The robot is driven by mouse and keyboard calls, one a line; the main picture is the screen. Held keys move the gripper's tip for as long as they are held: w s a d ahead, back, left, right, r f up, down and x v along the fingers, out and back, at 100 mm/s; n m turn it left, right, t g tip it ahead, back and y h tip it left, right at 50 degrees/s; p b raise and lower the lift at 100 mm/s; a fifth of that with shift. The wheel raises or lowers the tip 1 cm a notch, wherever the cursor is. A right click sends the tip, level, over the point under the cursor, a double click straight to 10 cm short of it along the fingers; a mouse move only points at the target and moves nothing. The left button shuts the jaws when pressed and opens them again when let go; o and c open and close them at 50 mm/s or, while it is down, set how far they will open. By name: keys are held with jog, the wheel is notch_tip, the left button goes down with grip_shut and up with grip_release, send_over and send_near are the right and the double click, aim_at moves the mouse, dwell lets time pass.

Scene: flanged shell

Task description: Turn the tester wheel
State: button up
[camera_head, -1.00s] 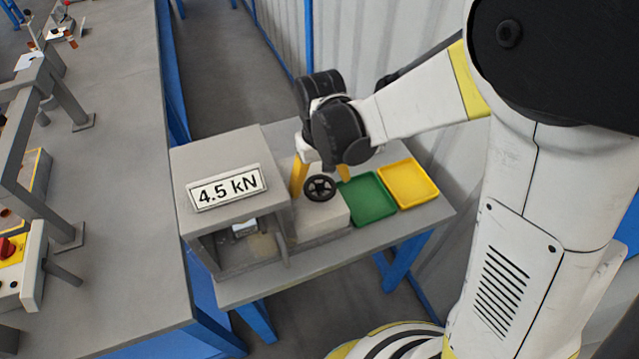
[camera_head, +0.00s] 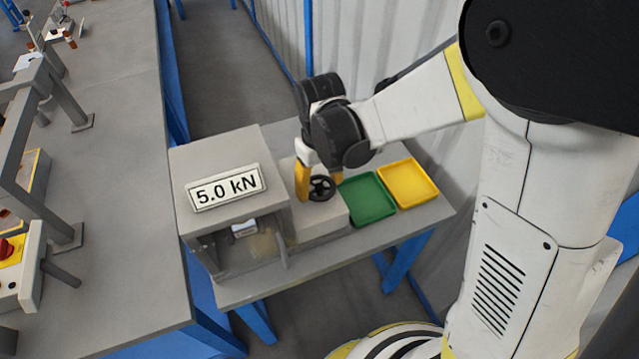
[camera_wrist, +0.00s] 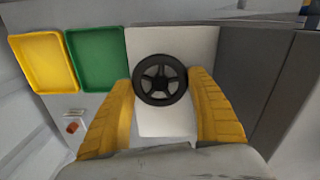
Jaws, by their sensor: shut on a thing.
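The black spoked tester wheel (camera_head: 321,188) sits on a light block beside the grey tester (camera_head: 222,228). The tester's display (camera_head: 228,188) reads 5.0 kN. My gripper (camera_head: 318,184) reaches down over the wheel from above, its yellow fingers on either side of it. In the wrist view the wheel (camera_wrist: 160,80) lies between the two yellow fingers of my gripper (camera_wrist: 163,82), which is shut on it. The exact contact points are hard to see.
A green tray (camera_head: 368,198) and a yellow tray (camera_head: 408,184) lie right of the wheel, both empty. A small orange-brown thing (camera_wrist: 73,127) shows in the wrist view. A long grey bench (camera_head: 110,200) stands at left, and a corrugated wall (camera_head: 400,30) is behind.

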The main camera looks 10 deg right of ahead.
aim_at(320, 187)
jog(key=o, duration=1.2)
notch_tip(320, 187, up, 12)
